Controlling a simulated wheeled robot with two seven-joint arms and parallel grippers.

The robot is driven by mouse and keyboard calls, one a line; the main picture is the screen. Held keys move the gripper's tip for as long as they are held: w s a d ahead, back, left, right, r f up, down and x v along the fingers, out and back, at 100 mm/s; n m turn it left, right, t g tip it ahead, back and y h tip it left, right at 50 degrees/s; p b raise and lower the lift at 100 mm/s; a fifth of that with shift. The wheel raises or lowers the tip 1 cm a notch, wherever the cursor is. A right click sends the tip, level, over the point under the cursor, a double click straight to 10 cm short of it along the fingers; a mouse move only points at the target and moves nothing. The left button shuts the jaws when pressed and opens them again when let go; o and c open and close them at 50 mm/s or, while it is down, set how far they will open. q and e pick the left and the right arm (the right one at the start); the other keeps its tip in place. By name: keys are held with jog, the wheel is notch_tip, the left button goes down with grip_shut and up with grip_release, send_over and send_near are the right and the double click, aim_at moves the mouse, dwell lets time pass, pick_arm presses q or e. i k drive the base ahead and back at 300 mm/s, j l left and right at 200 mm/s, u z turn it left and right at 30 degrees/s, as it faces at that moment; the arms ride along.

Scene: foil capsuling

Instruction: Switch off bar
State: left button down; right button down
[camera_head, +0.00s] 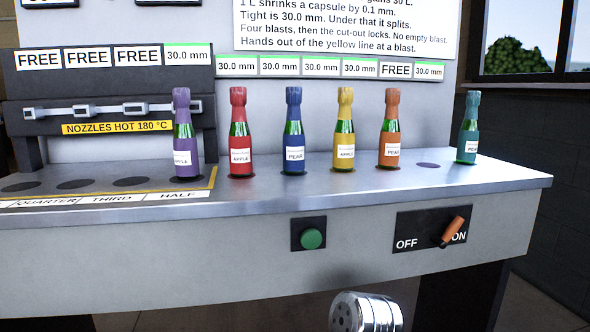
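The power switch is a dark panel (420,229) on the front face of the bench, marked OFF at left and ON at right. Its orange lever (453,231) leans up and to the right, over the ON side. A green round button (312,239) sits on a dark plate to the left of the switch. The heating bar (105,110) with its silver nozzles stands at the back left, above a yellow sign (117,128) reading "NOZZLES HOT 180 °C". Neither gripper's fingers show in the view.
A purple-capped bottle (187,140) stands inside the yellow line at the nozzles. Red (240,130), blue (293,130), yellow (344,130), orange (389,130) and teal (468,130) bottles line the bench. A silver cylindrical part (365,312) shows below the switch.

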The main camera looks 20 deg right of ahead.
aim_at(454, 226)
jog(key=z, duration=1.85)
jog(key=u, duration=0.95)
jog(key=l+u, duration=0.9)
jog(key=l, duration=0.25)
jog(key=k+l+u, duration=0.1)
jog(key=l+u, duration=0.35)
jog(key=k+l, duration=0.1)
jog(key=l, duration=0.3)
jog(key=k+l+u, duration=0.1)
jog(key=l, duration=0.25)
jog(key=k+l, duration=0.15)
jog(key=l, duration=0.25)
jog(key=k+l, duration=0.15)
jog(key=l, duration=0.2)
jog(key=k+l+u, duration=0.1)
jog(key=l, duration=0.3)
jog(key=k+l, duration=0.15)
jog(key=l, duration=0.2)
jog(key=k+l+u, duration=0.1)
jog(key=l, duration=0.25)
jog(key=k, duration=0.05)
